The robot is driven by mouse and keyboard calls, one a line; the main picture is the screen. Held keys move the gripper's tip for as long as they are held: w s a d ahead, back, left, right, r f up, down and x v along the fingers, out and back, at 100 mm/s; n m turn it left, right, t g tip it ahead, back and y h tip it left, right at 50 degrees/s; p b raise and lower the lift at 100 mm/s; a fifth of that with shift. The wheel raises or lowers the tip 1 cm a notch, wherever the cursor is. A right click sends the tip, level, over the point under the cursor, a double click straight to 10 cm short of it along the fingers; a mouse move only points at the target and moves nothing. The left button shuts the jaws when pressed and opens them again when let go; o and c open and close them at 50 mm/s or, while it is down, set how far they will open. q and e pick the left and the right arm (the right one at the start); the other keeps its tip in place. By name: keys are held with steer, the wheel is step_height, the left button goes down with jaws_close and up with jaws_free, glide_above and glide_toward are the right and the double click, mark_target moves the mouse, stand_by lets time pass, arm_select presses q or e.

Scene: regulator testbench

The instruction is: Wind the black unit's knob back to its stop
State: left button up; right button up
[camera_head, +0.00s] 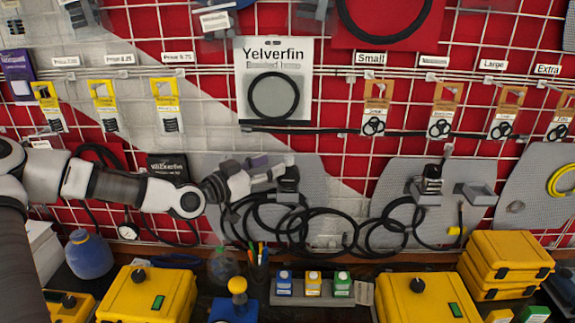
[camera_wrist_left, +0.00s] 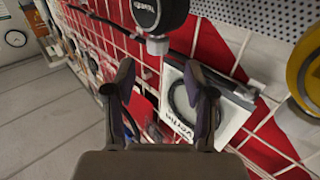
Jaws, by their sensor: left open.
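A small black unit (camera_head: 289,181) sits on the grey pegboard panel just below my left gripper's tip, with black hoses beneath it; its knob is not clear in the head view. In the left wrist view, a round black unit (camera_wrist_left: 158,12) with a white label shows at the top edge, beyond the fingers; I cannot tell if it is the same one. My left gripper (camera_head: 282,164) reaches in front of the wall from the left. Its two dark fingers (camera_wrist_left: 164,92) are spread apart with nothing between them. My right gripper is not in view.
Another black unit (camera_head: 431,180) hangs on the right panel. Black hoses (camera_head: 325,238) loop below. A round yellow part (camera_wrist_left: 306,72) is at the wrist view's right.

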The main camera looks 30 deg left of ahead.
mark_target(286, 165)
arm_select(q)
steer(key=b+x, duration=0.1)
steer(key=x, duration=0.1)
steer(key=b+x, duration=0.1)
steer(key=b, duration=0.1)
steer(key=f+b+x, duration=0.1)
steer(key=x, duration=0.1)
steer(key=shift+w+d, duration=0.2)
steer(key=shift+w, duration=0.15)
steer(key=shift+w+d+r+b, duration=0.15)
steer(key=shift+w+r+b, duration=0.2)
steer(key=shift+c, duration=0.3)
jaws_close()
